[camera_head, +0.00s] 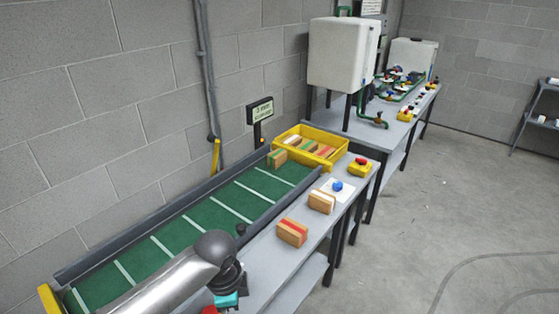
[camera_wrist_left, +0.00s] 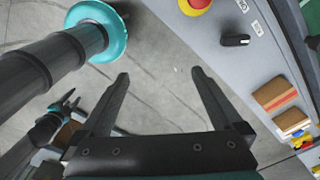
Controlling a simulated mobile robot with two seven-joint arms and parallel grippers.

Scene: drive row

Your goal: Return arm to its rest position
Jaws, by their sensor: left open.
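My left arm (camera_head: 180,275) reaches in from the bottom of the head view over the near end of the conveyor. Its gripper is mostly hidden there. In the left wrist view my left gripper (camera_wrist_left: 160,78) is open, with nothing between its fingers and bare floor beyond them. It is beside the grey bench edge. A dark gripper shape (camera_wrist_left: 62,106), apparently my right one, shows small at the lower left of the wrist view. Its jaws are too small to judge.
The green conveyor (camera_head: 190,226) runs along the wall to a yellow crate (camera_head: 338,148) with several boxes. A red-striped box (camera_head: 292,232) and a white-striped box (camera_head: 321,202) stand on the bench. A red button (camera_wrist_left: 195,4) is near my left gripper. Floor (camera_head: 430,230) is clear right.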

